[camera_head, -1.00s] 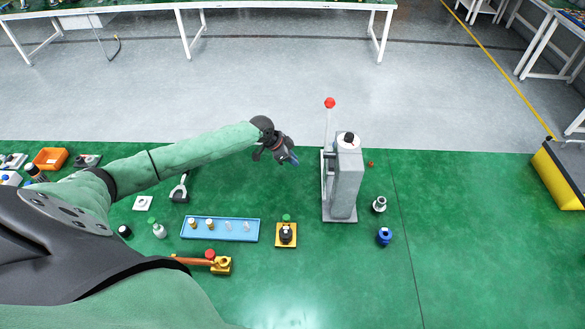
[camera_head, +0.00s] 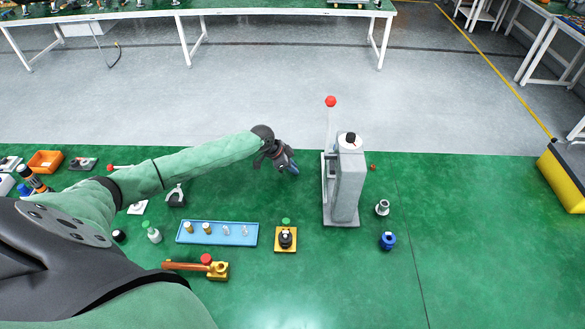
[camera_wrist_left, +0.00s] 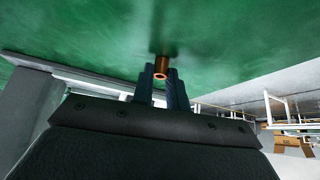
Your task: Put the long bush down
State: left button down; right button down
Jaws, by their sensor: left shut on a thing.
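My left gripper (camera_head: 292,170) is over the green table, near its far edge, left of the grey press. In the left wrist view my left gripper (camera_wrist_left: 162,88) is shut on a copper-coloured tube, the long bush (camera_wrist_left: 162,66). The bush sticks out past the fingertips toward the green table surface, with a dark reflection or shadow at its far end. I cannot tell whether it touches the table. In the head view the bush is hidden by the gripper. My right gripper is not in view.
The grey press (camera_head: 345,185) with a red-knobbed lever stands right of the gripper. A blue tray (camera_head: 240,240) holds several small parts. The green table is clear around the gripper.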

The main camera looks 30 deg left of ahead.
pick_arm(q)
jog(key=shift+f, duration=0.15)
jog(key=c, duration=1.4)
grip_release()
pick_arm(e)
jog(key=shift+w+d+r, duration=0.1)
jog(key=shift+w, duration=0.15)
pick_arm(q)
jog(key=shift+r, duration=0.2)
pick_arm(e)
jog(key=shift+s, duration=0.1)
